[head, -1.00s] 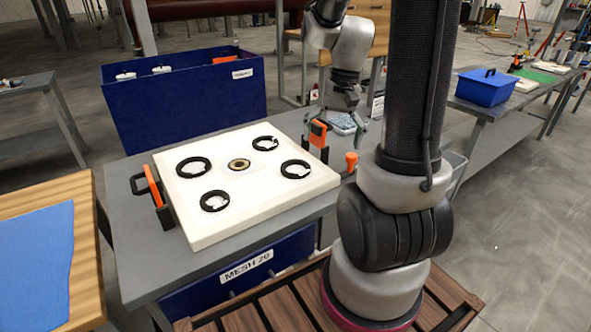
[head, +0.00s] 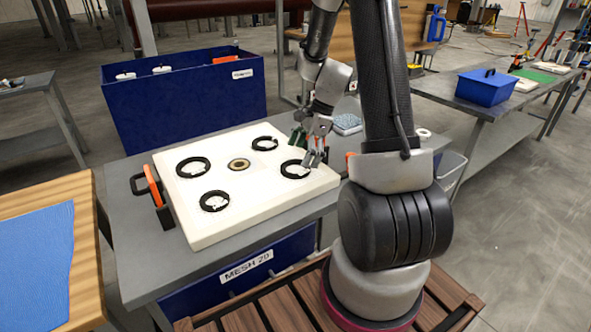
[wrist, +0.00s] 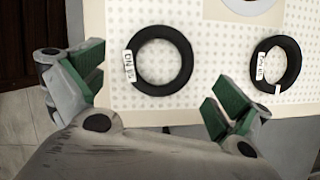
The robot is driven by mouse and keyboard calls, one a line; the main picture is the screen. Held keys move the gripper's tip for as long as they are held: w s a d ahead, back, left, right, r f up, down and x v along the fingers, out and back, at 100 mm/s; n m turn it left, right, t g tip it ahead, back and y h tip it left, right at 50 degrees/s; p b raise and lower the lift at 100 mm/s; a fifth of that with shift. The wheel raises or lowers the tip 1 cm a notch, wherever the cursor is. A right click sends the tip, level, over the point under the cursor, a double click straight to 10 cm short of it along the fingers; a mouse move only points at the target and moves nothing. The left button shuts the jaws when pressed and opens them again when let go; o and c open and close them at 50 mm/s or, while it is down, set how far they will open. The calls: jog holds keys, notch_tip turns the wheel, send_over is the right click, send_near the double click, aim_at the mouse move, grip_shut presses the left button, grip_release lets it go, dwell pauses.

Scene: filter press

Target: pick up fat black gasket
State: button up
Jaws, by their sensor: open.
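Several black ring gaskets with white tags lie flat on the white perforated plate (head: 235,222): one back left (head: 181,171), one at the back (head: 254,143), one at the right (head: 284,174) and one in front (head: 203,206). I cannot tell surely which is the fat one. My gripper (head: 305,151) is open and empty above the plate's right edge, near the right gasket. In the wrist view a ring tagged DN 15 (wrist: 184,64) lies ahead between my spread green-padded fingers (wrist: 155,95), apart from them. Another tagged ring (wrist: 293,64) lies beyond the right finger.
A round central hole (head: 239,164) is in the plate, which rests on a grey table (head: 126,235). An orange clamp handle (head: 154,186) stands at the plate's left edge. A dark blue bin (head: 185,110) stands behind. A blue box (head: 487,88) is on the right bench.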

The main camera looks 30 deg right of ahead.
aim_at(294, 171)
jog(key=shift+x, duration=1.55)
jog(key=c, duration=1.1)
jog(key=shift+o, duration=0.2)
jog(key=shift+r, duration=0.1)
notch_tip(294, 171, up, 10)
